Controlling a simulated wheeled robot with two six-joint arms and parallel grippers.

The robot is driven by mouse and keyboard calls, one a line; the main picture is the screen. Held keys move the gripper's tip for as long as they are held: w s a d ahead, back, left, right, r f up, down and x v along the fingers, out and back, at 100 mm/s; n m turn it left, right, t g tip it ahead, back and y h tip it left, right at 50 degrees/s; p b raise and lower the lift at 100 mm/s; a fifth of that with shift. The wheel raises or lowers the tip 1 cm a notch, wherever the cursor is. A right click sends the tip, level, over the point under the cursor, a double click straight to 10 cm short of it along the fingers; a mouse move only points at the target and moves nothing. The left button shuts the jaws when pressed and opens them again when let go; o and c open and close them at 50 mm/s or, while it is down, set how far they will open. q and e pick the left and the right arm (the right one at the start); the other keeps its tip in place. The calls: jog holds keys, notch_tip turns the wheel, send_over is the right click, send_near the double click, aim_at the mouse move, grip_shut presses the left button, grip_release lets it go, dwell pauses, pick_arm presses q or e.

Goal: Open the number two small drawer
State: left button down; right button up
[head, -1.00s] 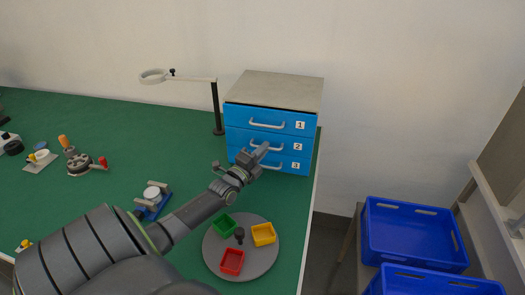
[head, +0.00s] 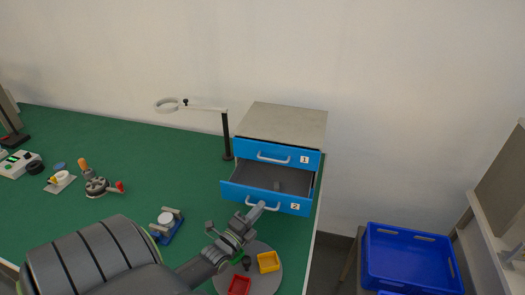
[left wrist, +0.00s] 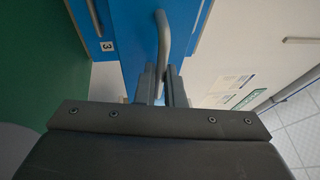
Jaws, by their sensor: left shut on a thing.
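The blue drawer cabinet (head: 285,118) stands at the table's right end. Its number two drawer (head: 235,191) is pulled well out, and its dark inside shows from above. My left gripper (head: 256,211) is in front of the drawer, shut on its grey handle (head: 275,207). In the left wrist view the handle (left wrist: 163,35) runs between the two fingers (left wrist: 160,88). The number one drawer (head: 282,155) is shut. My right gripper is out of view.
A round grey tray (head: 270,280) with coloured bins lies below my left forearm. A magnifier lamp (head: 226,135) stands close left of the cabinet. Blue crates (head: 410,258) are off the table at the right.

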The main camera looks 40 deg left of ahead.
pick_arm(q)
jog(key=shift+s+d+p, duration=0.25)
jog(key=shift+s+d, duration=0.15)
jog(key=shift+s, duration=0.3)
jog(key=shift+s+d+p, duration=0.25)
jog(key=shift+s+d, duration=0.15)
jog(key=shift+s, duration=0.3)
jog(key=c, duration=1.5)
grip_release()
jog(key=s+f+b, duration=0.1)
jog(key=s, duration=0.4)
jog(key=s+d+f+b, duration=0.1)
jog(key=s+b, duration=0.1)
jog(key=s, duration=0.3)
jog(key=s+f+b, duration=0.1)
jog(key=s, duration=0.5)
jog(key=shift+d+b, duration=0.3)
jog(key=shift+s+d, duration=0.1)
jog(key=shift+s, duration=0.45)
